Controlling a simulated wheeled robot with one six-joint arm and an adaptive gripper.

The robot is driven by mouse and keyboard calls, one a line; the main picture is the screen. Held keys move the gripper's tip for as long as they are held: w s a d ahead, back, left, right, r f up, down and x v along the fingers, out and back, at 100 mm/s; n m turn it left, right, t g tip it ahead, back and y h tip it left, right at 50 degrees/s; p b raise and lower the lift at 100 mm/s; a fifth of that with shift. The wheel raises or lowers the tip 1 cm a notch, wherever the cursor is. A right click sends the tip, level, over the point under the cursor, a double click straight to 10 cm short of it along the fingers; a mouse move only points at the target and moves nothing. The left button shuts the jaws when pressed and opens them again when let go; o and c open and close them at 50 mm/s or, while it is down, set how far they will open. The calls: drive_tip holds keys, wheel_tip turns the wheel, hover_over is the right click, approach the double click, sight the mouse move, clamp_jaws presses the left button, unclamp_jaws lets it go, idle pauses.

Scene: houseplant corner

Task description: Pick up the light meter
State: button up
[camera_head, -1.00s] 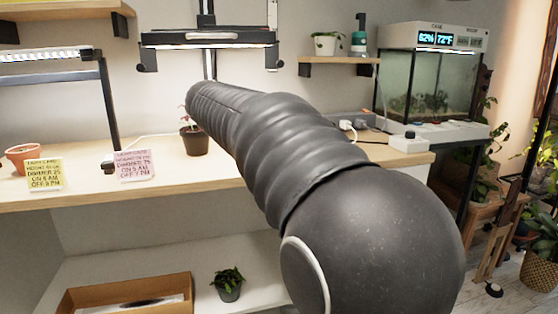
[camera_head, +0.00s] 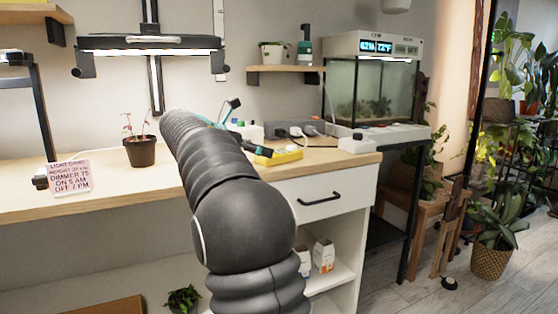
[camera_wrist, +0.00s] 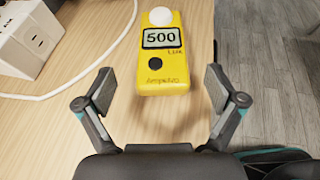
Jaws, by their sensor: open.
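The light meter (camera_wrist: 161,76) is a yellow handheld device with a white dome, a display reading 500 and a dark round button. It lies on the wooden bench near its right edge. In the head view it shows as a yellow shape (camera_head: 284,156) just beyond my arm, partly covered. My gripper (camera_wrist: 159,90) is open and empty in the wrist view. Its two fingers stand apart, left and right of the meter's lower end, with visible gaps on both sides. Whether the fingertips are level with the meter is hard to tell.
A white power strip (camera_wrist: 25,38) and a white cable (camera_wrist: 75,85) lie left of the meter. The terrarium (camera_head: 372,88) stands behind to the right. A potted seedling (camera_head: 140,150) and a pink note card (camera_head: 70,178) are on the bench further left. The floor is beyond the bench's right edge.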

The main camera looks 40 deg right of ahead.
sight(279, 156)
drive_tip(key=shift+b+x, duration=0.8)
drive_tip(key=shift+x, duration=2.2)
drive_tip(key=shift+s+a, duration=0.1)
drive_tip(key=c, duration=1.4)
